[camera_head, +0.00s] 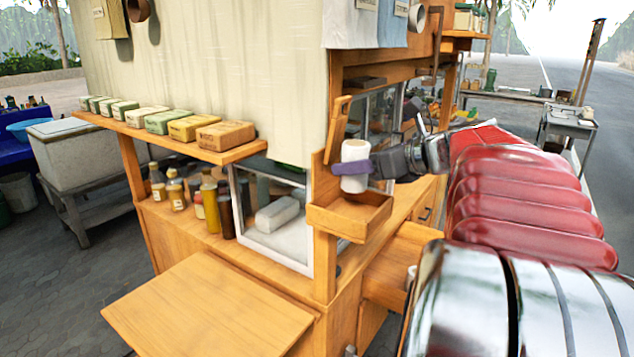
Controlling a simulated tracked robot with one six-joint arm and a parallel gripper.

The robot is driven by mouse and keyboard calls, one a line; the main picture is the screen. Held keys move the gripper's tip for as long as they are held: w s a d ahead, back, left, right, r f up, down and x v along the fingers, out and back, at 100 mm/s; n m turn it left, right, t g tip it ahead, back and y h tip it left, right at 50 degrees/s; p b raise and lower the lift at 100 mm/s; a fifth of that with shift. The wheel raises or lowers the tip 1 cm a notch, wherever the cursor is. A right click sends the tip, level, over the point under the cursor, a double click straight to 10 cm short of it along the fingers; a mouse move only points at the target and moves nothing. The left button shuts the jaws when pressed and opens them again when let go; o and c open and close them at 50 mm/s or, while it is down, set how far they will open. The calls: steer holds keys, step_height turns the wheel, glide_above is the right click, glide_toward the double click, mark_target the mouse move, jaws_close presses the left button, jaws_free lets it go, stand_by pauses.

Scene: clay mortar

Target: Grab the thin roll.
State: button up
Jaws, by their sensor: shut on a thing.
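A white upright roll (355,152) shows right of centre, at the front corner of the wooden food cart. My gripper (355,169) is shut on it, with a purple finger across its lower half. The roll is just above a small open wooden box (345,222) fixed to the cart's corner post. Whether the roll's lower end touches the box cannot be told. The far finger is hidden behind the roll.
A shelf (180,143) with several wrapped blocks, a glass case (270,215) and a fold-out board (208,308) are to the left. An open drawer (395,262) lies below right.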

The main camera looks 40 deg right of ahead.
steer(key=s+d, duration=0.3)
steer(key=s, duration=0.6)
steer(key=s+d, duration=0.3)
steer(key=s, duration=0.6)
steer(key=shift+s+d, duration=0.3)
steer(key=shift+f, duration=0.1)
